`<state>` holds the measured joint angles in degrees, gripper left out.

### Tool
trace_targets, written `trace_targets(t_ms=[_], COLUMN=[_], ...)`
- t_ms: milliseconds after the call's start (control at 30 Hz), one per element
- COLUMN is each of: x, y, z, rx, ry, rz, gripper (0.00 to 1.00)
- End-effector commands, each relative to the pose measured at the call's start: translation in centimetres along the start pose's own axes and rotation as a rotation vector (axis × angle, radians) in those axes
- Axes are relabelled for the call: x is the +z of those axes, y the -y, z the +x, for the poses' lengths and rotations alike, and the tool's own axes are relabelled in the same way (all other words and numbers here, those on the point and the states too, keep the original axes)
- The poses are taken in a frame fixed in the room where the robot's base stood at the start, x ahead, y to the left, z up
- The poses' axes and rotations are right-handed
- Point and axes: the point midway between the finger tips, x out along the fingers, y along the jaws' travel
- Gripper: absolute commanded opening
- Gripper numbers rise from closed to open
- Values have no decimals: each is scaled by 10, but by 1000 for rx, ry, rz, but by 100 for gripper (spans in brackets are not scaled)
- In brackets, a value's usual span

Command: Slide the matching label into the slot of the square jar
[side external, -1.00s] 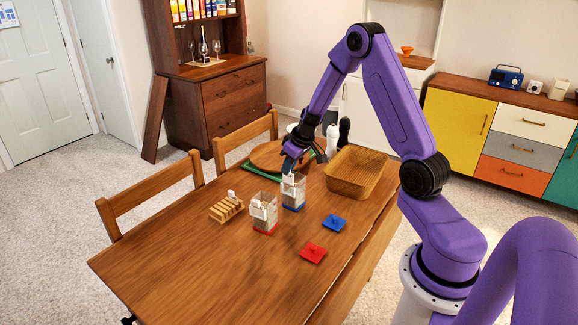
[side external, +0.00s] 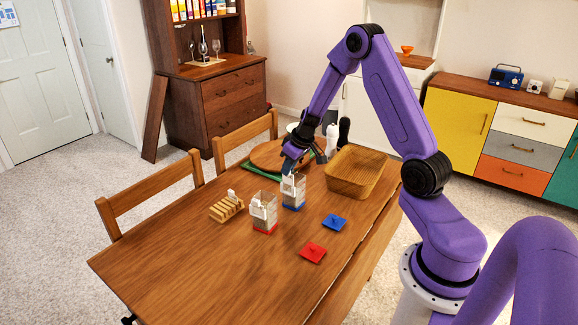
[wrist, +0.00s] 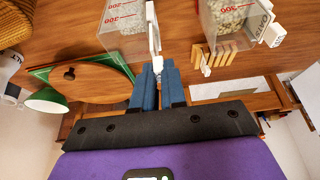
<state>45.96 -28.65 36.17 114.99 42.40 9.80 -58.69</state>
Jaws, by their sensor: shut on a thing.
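A clear jar with a blue base (side external: 293,205) stands on the table, with pale contents low inside. It also shows in the wrist view (wrist: 122,45), with red level marks. A white label holder (wrist: 152,28) is on its side. My gripper (side external: 289,170), also in the wrist view (wrist: 157,66), is at the top of this jar. Its blue fingers are shut on a small white label (wrist: 157,64), mostly hidden between them. The label's print and how far it is into the slot cannot be told. A second clear jar with a red base (side external: 264,230) carries a white lettered piece (wrist: 262,25).
A wooden rack (side external: 222,211) holds a white label (side external: 232,194). A blue lid (side external: 334,222) and red lid (side external: 312,253) lie in front of the jars. A wicker basket (side external: 362,187) stands right; a round board (side external: 268,154) lies behind. The table front is clear.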

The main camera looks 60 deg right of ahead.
Motion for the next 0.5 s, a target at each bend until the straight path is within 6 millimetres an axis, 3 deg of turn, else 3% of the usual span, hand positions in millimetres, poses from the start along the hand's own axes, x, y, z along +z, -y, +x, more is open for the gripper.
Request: trace_targets(t_ms=[500], x=[3], y=[0], z=[8], rx=[1], ry=[0], rz=[0], gripper=[0])
